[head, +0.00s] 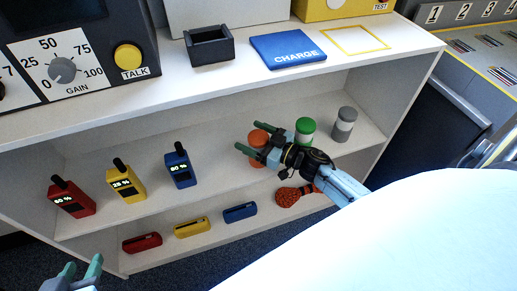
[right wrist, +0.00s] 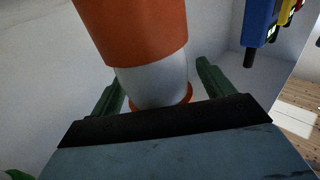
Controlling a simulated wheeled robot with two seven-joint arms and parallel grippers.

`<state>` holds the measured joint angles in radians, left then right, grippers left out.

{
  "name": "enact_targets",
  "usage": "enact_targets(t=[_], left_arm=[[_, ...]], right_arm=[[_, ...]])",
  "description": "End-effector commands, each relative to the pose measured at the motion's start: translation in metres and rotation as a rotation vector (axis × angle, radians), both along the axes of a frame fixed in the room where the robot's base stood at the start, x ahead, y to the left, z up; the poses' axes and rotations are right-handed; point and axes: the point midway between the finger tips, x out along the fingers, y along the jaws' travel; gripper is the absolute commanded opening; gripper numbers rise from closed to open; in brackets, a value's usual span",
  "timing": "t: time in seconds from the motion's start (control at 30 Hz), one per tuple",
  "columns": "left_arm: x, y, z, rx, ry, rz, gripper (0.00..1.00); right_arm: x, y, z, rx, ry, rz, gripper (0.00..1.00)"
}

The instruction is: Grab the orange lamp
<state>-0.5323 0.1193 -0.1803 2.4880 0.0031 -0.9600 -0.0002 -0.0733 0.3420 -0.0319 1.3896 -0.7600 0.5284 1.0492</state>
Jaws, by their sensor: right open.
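The orange lamp (head: 258,138) stands on the middle shelf, partly hidden behind my right gripper in the head view. In the right wrist view the orange lamp (right wrist: 150,85) shows an orange top, a white band and an orange base. My right gripper (head: 252,139) is open, with its green fingers on either side of the lamp; in the right wrist view (right wrist: 155,90) I cannot tell if they touch it. My left gripper (head: 84,270) is at the bottom left, away from the shelf, with its two fingertips apart.
A green lamp (head: 305,128) and a grey lamp (head: 345,124) stand to the right. Red (head: 72,199), yellow (head: 127,184) and blue (head: 180,168) radios stand to the left. The shelf top (head: 215,80) lies above my right gripper. Several items lie on the lower shelf.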

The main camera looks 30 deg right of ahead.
Motion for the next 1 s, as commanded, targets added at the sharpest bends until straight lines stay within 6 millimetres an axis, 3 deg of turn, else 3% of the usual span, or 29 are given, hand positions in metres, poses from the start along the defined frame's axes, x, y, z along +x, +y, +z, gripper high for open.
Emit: enact_targets(t=[0.1, 0.53, 1.0], left_arm=[[-0.0001, 0.0, 0.0001, 0.0, 0.001, 0.0, 0.36], [-0.0002, 0.0, -0.0003, 0.0, 0.002, 0.0, 0.36], [-0.0077, 0.0041, -0.0075, 0.016, 0.063, 0.007, 0.36]], right_arm=[[0.0, 0.0001, 0.0002, 0.0, 0.0, 0.0, 0.78], [-0.0003, 0.0002, 0.0001, 0.0, -0.001, 0.001, 0.22], [0.0002, 0.0, 0.0062, 0.0, -0.003, 0.001, 0.22]])
